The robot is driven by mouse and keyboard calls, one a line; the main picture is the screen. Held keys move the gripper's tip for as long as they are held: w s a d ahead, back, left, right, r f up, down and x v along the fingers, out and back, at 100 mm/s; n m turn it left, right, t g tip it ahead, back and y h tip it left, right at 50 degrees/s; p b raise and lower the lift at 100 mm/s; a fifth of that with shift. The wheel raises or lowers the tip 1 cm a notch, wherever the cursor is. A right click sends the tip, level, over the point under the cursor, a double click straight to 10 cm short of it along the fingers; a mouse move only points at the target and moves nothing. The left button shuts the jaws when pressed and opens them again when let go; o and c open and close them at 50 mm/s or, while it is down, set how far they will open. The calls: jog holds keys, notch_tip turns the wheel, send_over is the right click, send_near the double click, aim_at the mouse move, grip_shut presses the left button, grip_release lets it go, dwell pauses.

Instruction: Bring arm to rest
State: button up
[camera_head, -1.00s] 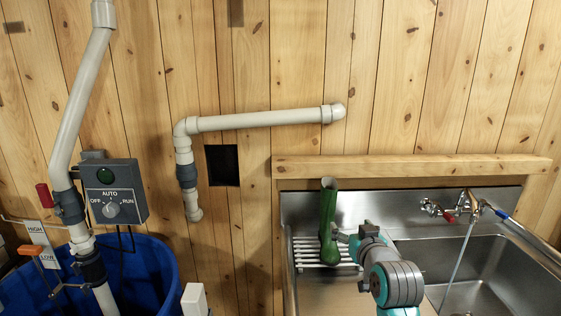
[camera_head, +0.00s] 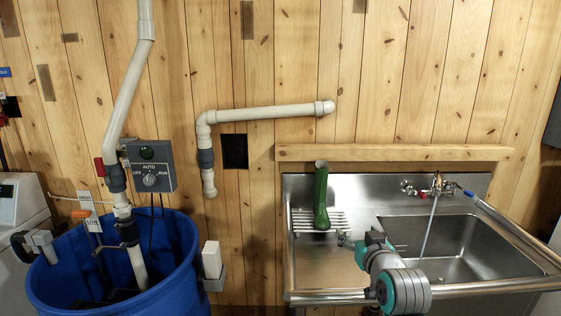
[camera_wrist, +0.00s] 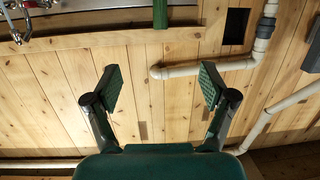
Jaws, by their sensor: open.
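In the head view my gripper (camera_head: 344,239) shows small at the end of my arm, low in front of the sink unit. A green boot (camera_head: 321,198) stands upright on the ribbed drainboard (camera_head: 303,221), left of the basin. In the picture the gripper is just below and right of the boot; no contact shows. Part of a green upright shape, likely the boot (camera_wrist: 160,14), shows at the wrist view's top edge.
The steel sink (camera_head: 440,235) with tap (camera_head: 437,186) is at the right. A blue tub (camera_head: 180,262) with pipes stands at the left. A control box (camera_head: 150,165) and a white pipe (camera_head: 265,113) are on the plank wall. A wooden ledge (camera_head: 395,153) runs above the sink.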

jog(key=s+f+m+h, duration=0.1)
jog(key=s+f, duration=2.7)
jog(key=s, duration=1.4)
jog(key=s+r, duration=0.3)
jog(key=s, duration=0.5)
jog(key=s+r+g, duration=0.1)
jog(key=s+r, duration=0.1)
jog(key=s, duration=0.6)
jog(key=shift+s+a+r, duration=0.35)
jog(key=shift+a+r, duration=0.05)
jog(key=shift+a, duration=0.05)
